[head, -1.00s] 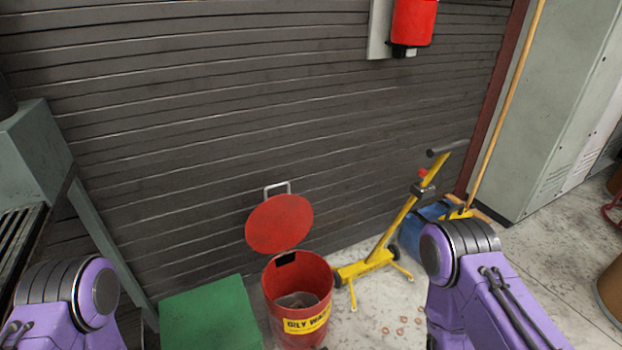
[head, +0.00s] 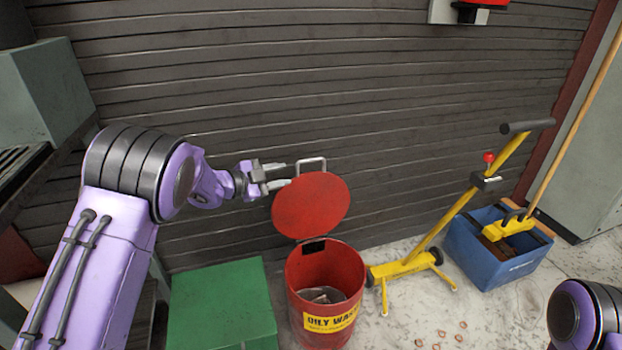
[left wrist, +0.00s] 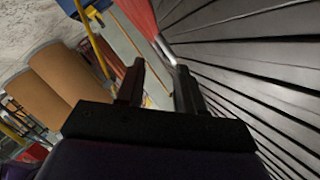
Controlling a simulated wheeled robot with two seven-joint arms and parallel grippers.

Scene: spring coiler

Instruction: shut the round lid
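The round red lid (head: 312,205) stands tilted up and open at the back of the red oily-waste can (head: 325,275). A pale metal handle (head: 311,161) sticks up at the lid's top edge. My left gripper (head: 287,174) is open and empty, just left of the handle and the lid's upper left edge; contact cannot be told. In the left wrist view my left gripper (left wrist: 160,66) shows its two fingers apart, with part of the red lid (left wrist: 138,14) beyond them. Of my right arm only a link shows at the lower right; its gripper is out of view.
A green box (head: 222,305) stands left of the can. A yellow wheeled stand (head: 412,262) and a blue bin (head: 495,256) are to the right. The dark slatted wall (head: 400,120) is close behind the lid. Small rings (head: 441,333) lie on the floor.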

